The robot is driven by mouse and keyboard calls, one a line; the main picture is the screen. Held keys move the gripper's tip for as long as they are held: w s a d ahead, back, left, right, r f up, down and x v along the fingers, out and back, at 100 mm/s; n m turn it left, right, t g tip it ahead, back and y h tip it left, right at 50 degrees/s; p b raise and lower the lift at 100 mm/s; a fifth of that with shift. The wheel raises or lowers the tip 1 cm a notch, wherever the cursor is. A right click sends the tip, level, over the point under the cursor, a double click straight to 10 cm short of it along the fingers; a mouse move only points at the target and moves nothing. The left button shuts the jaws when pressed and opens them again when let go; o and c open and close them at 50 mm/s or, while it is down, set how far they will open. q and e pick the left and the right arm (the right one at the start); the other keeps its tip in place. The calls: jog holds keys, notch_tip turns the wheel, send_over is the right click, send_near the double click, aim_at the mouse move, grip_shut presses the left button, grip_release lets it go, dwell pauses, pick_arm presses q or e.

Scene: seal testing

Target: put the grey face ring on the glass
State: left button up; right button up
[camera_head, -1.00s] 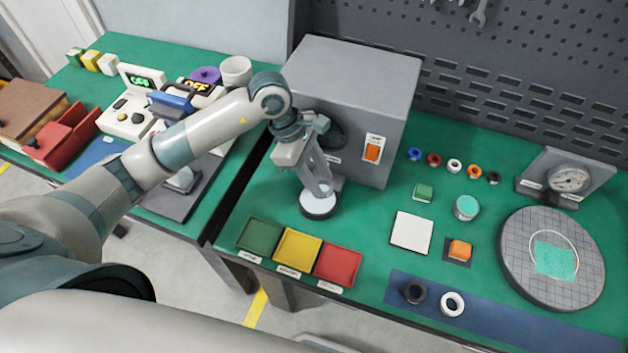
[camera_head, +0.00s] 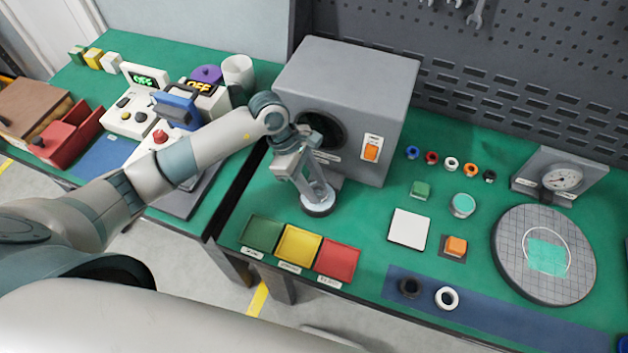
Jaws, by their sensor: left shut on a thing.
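A round glass disc with a pale top and a dark rim (camera_head: 316,208) stands on the green bench in front of the grey box. My left gripper (camera_head: 318,196) points down over it, its fingers close together at the disc's top. It is shut on a small piece, apparently the grey face ring, which the fingers mostly hide. I cannot tell whether that piece touches the glass. A dark ring (camera_head: 410,287) and a white ring (camera_head: 447,298) lie on the blue mat at the front right. My right gripper is not in view.
The grey box (camera_head: 350,80) with a dark round opening stands right behind the gripper. Green (camera_head: 262,231), yellow (camera_head: 299,245) and red (camera_head: 338,260) trays lie in front. A white square plate (camera_head: 409,229) and a large round gridded plate (camera_head: 510,260) are to the right.

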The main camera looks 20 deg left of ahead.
pick_arm(q)
jog(key=shift+f, duration=0.2)
jog(key=o, duration=1.1)
jog(key=shift+r, duration=0.15)
jog(key=shift+r, duration=0.1)
jog(key=shift+a+r, duration=0.15)
jog(key=shift+r, duration=0.05)
jog(key=b+v, duration=0.5)
jog(key=v, duration=0.6)
jog(key=shift+r, duration=0.25)
